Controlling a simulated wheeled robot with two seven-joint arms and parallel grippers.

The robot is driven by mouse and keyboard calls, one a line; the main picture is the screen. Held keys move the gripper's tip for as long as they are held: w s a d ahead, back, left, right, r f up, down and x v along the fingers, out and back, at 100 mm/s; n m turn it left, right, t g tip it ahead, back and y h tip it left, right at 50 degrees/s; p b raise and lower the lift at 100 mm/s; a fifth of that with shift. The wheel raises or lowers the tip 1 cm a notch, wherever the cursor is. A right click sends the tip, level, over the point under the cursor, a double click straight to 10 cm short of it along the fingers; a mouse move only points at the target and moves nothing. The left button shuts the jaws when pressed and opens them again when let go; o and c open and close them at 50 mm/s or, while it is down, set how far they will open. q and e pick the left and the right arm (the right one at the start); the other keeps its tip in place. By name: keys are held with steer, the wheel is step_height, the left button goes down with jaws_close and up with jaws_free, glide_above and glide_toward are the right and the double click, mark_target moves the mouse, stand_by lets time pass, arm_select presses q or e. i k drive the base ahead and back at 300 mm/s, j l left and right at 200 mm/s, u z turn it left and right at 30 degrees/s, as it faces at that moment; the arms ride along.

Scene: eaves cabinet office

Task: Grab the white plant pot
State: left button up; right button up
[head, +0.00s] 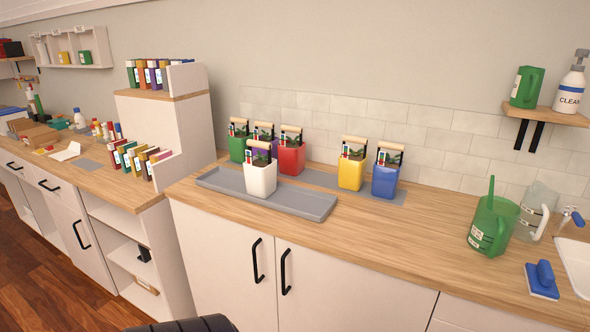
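The white plant pot (261,178) stands upright on the grey tray (312,204) on the wooden counter. It has a wooden handle across its top and a small label or plant card under the handle. Behind it stand similar pots: a green pot (237,150), a purple pot (263,134) partly hidden, and a red pot (291,158). To the right are a yellow pot (351,172) and a blue pot (385,181). Neither of my grippers is in view, and nothing touches the white pot.
A green jug (492,226), a clear jug (537,208), a blue-handled scrubber (542,280) and a sink (573,265) are at the right. A white cabinet block (168,125) with binders rises at the left. The counter's front middle is clear.

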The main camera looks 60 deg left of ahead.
mark_target(259, 171)
steer(key=u, duration=2.2)
steer(key=i+j+z, duration=0.1)
steer(key=i+j, duration=0.2)
steer(key=i+j+z, duration=0.1)
steer(key=i+j, duration=0.15)
steer(key=j, duration=0.15)
steer(key=i+j+z, duration=0.1)
steer(key=i+j, duration=0.15)
steer(key=j, duration=0.15)
